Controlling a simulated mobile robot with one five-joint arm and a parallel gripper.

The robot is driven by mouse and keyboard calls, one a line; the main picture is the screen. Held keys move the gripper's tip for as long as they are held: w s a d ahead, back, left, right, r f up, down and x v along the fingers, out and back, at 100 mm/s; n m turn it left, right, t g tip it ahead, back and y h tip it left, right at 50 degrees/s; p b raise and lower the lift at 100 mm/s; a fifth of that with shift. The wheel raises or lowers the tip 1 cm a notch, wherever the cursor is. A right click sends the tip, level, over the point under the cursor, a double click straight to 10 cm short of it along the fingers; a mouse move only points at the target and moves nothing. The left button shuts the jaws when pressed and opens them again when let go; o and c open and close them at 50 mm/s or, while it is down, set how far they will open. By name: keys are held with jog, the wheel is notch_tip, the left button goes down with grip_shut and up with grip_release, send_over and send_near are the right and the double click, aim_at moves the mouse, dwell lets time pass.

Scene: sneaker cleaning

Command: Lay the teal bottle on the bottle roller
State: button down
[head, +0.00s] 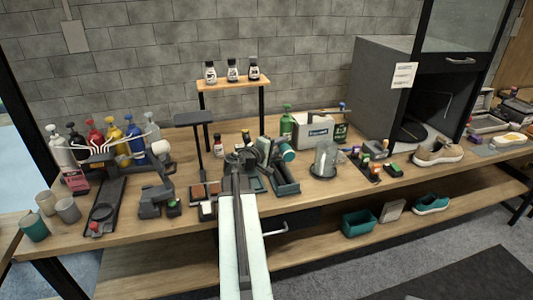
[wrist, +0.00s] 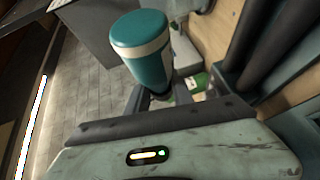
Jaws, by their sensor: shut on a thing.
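The teal bottle (wrist: 143,62), with a pale band below its teal end, stands out from my gripper (wrist: 160,97) in the wrist view. My gripper is shut on it; the held part is mostly hidden. In the head view my gripper (head: 265,150) is above the bench, and the bottle's teal end (head: 288,152) shows just right of it. A long dark frame (head: 286,182), which looks like the bottle roller, lies on the bench below and apart from the bottle. Dark parallel bars (wrist: 274,45) show at the right in the wrist view.
A clear dome (head: 325,160) stands right of the frame. A green bottle (head: 286,124) and a white box (head: 314,130) stand behind. A small shelf (head: 233,84) with several small bottles rises at the back. Small blocks (head: 207,209) lie at the front edge.

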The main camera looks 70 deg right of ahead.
jog(key=shift+w+a+f, duration=0.1)
jog(key=shift+w+a, duration=0.05)
jog(key=shift+w, duration=0.4)
jog(key=shift+f, duration=0.3)
jog(key=f+b, duration=0.3)
jog(key=b, duration=0.1)
jog(key=f+b, duration=0.4)
jog(key=shift+s+f, duration=0.2)
jog(key=shift+f, duration=0.1)
jog(key=shift+s+a, duration=0.1)
jog(key=shift+f, duration=0.1)
jog(key=c, duration=1.1)
grip_release()
jog(key=shift+o, duration=0.3)
jog(key=v, duration=0.4)
jog(key=p+v, duration=0.1)
jog(key=v, duration=0.3)
jog(key=shift+r, duration=0.25)
